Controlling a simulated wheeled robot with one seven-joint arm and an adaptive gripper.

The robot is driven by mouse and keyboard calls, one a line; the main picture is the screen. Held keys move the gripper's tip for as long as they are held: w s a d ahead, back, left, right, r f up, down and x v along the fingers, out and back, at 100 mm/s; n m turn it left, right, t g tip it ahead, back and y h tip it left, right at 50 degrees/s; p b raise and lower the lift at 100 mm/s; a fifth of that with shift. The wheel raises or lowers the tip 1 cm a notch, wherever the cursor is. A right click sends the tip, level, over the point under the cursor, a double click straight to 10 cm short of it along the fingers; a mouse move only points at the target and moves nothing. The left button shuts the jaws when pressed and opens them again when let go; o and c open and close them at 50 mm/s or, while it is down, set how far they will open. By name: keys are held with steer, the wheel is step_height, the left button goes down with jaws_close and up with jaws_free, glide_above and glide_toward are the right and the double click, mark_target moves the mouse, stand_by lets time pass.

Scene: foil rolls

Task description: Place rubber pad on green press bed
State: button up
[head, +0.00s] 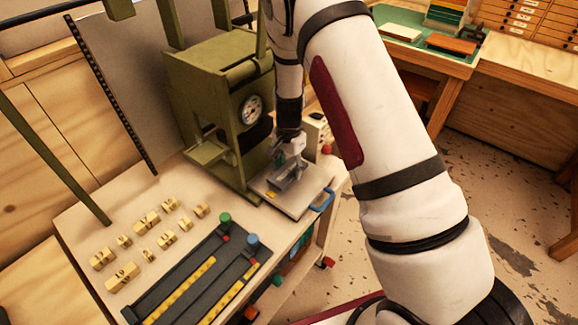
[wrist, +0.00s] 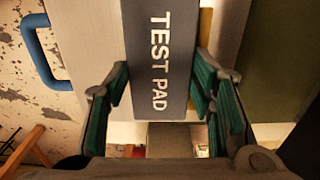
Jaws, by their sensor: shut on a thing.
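The rubber pad (wrist: 145,45), dark grey with white TEST PAD lettering, lies between the green-lined fingers of my gripper (wrist: 163,75) in the wrist view. My gripper is shut on it. In the head view my gripper (head: 288,172) points down over a pale plate (head: 310,199) with a blue handle, right beside the press. The pad is small and partly hidden there; I cannot tell whether it touches the plate. The olive-green press (head: 215,90) with a round dial stands just left of my gripper. Its interior bed is hidden from this side.
The cart top (head: 85,215) holds several small wooden blocks (head: 148,221) and a dark rail fixture (head: 195,277) with green and blue knobs. A green-topped bench (head: 412,40) stands at the back right. Open floor (head: 500,190) lies right of the cart.

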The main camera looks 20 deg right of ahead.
steer(key=shift+f, duration=0.5)
steer(key=o, duration=1.3)
